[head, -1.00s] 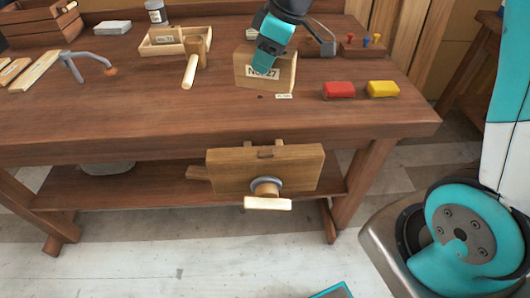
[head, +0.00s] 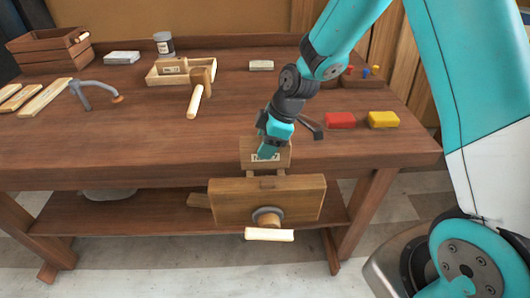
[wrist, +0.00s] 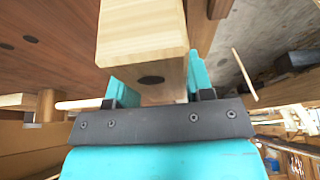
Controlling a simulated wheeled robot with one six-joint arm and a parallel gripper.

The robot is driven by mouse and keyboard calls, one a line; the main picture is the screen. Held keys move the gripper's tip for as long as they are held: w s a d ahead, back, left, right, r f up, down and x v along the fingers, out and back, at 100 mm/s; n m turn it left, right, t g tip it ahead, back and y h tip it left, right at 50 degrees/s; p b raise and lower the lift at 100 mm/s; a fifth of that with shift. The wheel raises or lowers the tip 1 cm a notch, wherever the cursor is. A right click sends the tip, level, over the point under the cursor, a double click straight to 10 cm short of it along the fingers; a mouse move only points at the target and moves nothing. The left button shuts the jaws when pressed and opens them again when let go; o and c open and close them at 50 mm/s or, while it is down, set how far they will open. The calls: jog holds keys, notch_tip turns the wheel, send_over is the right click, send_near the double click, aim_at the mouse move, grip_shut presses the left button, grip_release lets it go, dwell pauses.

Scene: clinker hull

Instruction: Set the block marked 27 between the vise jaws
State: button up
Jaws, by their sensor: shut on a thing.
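The pale wooden block (head: 248,148) has a label partly covered by my gripper (head: 267,152). The vise stands open, with guide bars showing in the gap. How deep the block sits in the gap, and whether it touches anything there, I cannot tell.
A wooden mallet (head: 195,100) and an open tray (head: 160,78) lie behind on the bench. A red block (head: 340,120) and a yellow block (head: 383,119) lie to the right. A clamp (head: 85,95) and wood strips are at left. The bench's front middle is otherwise clear.

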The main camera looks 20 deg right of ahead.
notch_tip(320, 180, down, 4)
jog(key=shift+r, duration=0.2)
jog(key=shift+f, duration=0.1)
jog(key=shift+f+b, duration=0.35)
jog(key=shift+f, duration=0.15)
jog(key=o, duration=1.1)
